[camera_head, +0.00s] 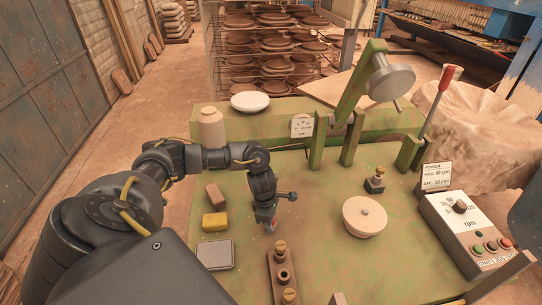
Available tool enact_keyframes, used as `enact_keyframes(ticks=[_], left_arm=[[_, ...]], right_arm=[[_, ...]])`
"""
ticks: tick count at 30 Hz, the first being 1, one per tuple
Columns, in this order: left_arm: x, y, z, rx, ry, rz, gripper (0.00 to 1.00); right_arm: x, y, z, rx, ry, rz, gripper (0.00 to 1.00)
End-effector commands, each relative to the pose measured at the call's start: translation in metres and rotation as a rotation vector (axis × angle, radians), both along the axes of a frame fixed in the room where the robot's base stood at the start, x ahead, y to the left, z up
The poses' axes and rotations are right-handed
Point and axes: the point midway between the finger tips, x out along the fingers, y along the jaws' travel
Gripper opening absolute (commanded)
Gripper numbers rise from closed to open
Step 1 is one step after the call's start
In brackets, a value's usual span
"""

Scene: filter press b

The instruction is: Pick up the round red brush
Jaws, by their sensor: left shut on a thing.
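My left gripper (267,215) points down over the green worktop (325,205), left of its middle. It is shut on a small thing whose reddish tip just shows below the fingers. This may be the round red brush, but the fingers hide most of it. I cannot tell whether its lower end touches the worktop. My right gripper is not in view.
A wooden rack (271,262) with brass-topped pieces stands in front of the gripper. A yellow sponge (215,222), brown block (215,196) and grey pad (215,255) lie left. A round cream lidded piece (365,216) and control box (468,232) stand right.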

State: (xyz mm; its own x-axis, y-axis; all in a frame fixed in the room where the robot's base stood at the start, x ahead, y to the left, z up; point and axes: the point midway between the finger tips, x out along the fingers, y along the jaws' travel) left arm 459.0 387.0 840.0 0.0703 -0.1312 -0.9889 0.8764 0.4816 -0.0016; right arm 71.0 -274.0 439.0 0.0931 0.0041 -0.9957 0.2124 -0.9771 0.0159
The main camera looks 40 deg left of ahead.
Motion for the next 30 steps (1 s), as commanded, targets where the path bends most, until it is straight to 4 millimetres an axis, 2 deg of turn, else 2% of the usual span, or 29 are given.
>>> enact_keyframes(ticks=[5, 11, 14, 21, 24, 30], left_arm=[[0.003, 0.0, 0.021, 0.0, -0.01, -0.002, 0.12], [-0.034, 0.004, 0.066, 0.003, -0.007, -0.004, 0.12], [-0.053, 0.006, 0.092, 0.004, -0.006, -0.002, 0.12], [-0.106, 0.009, 0.109, 0.002, -0.004, 0.0, 0.12], [-0.121, 0.01, 0.116, 0.001, -0.003, -0.001, 0.12], [-0.137, 0.01, 0.123, 0.0, -0.001, 0.001, 0.12]], right_arm=[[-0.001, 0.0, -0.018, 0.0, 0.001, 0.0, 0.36], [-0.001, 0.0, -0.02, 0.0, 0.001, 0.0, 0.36], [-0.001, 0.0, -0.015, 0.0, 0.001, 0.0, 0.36], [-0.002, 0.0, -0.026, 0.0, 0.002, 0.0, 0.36], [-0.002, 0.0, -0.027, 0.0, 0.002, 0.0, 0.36], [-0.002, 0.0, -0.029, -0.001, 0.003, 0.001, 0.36]])
